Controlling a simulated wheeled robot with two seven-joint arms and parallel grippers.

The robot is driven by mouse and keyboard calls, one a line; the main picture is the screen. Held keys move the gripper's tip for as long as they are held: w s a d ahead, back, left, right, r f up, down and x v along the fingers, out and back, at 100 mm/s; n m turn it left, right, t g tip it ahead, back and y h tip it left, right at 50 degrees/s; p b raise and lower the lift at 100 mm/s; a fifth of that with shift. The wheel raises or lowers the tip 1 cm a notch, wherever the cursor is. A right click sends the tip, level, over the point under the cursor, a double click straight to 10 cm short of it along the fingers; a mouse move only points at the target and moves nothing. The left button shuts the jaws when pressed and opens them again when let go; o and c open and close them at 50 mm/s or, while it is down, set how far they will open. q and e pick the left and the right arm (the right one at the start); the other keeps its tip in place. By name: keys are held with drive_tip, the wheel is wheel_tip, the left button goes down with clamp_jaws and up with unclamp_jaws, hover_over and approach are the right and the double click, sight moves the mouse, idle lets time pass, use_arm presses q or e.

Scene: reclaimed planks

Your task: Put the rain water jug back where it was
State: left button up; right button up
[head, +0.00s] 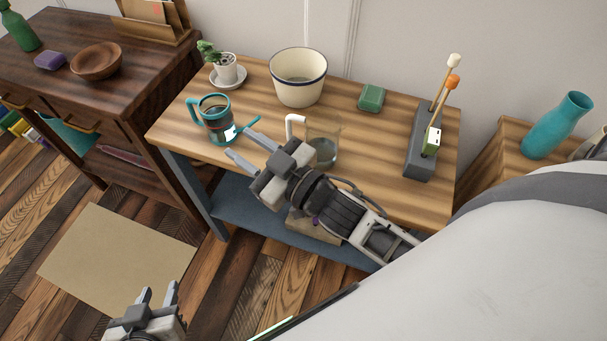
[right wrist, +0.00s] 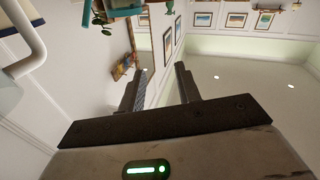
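Two jugs stand upright on the wooden table, and I cannot tell which one the task means. One has a teal rim and handle (head: 216,120), dark contents and a white label. The other is clear glass with a white handle (head: 323,148), partly hidden behind my right arm. My right gripper (head: 240,142) is open and empty, just right of the teal jug and apart from it. In the right wrist view its fingers (right wrist: 160,88) are spread, with a teal object at the top and a white handle (right wrist: 24,40) at left. My left gripper (head: 157,296) is open and empty above the floor.
A dark cabinet (head: 130,75) stands left. A teal vase (head: 557,125) stands right. A mat (head: 115,250) lies on the floor.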

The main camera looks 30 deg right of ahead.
drive_tip(key=s+d+f+m+g+h, duration=0.2)
drive_tip(key=s+f+g, duration=0.1)
drive_tip(key=s+f, duration=0.2)
drive_tip(key=s+d+f+m+g+h, duration=0.2)
drive_tip(key=s+f, duration=0.4)
drive_tip(key=f, duration=0.3)
drive_tip(key=shift+s+d+g+h, duration=0.15)
drive_tip(key=shift+g+h, duration=0.15)
drive_tip(key=shift+g, duration=0.6)
